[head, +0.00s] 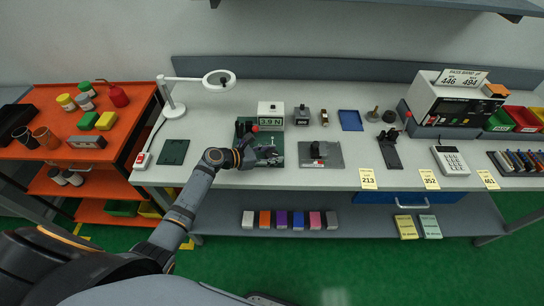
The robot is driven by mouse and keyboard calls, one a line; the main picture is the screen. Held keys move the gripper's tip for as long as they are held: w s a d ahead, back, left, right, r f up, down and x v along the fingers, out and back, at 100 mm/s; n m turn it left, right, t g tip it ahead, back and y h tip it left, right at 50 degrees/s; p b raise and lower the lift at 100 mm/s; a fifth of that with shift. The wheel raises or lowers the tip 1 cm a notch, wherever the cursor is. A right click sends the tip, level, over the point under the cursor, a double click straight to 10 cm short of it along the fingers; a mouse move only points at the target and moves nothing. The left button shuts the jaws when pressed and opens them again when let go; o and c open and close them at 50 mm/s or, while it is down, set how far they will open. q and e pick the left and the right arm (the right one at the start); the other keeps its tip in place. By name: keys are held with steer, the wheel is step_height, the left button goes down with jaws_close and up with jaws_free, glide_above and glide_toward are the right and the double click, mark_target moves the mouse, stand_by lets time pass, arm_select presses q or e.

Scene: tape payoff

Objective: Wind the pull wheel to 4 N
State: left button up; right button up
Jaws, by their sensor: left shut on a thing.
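The force display (270,115) is a pale box at the back middle of the bench and reads 3.9 N. In front of it is a dark green fixture (266,139) with a red knob standing up at its back. My left gripper (272,157) reaches over this fixture from the left and is shut at its front, where the pull wheel is. The gripper and wrist hide most of the wheel, so the exact hold is too small to make out. My right gripper is out of view.
A grey plate with a black block (320,154) lies just right of my left gripper. A dark green mat (173,152) and a ring lamp (218,81) are to the left. An orange cart (60,152) stands beside the bench. A tester box (446,105) is at right.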

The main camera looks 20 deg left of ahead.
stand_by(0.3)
arm_select(q)
steer(key=o, duration=1.2)
steer(key=shift+c, duration=0.2)
steer(key=v, duration=1.1)
steer(key=shift+w+a, duration=0.1)
steer(key=shift+s+a+r, duration=0.25)
steer(key=shift+s+a, duration=0.05)
steer(key=shift+a, duration=0.05)
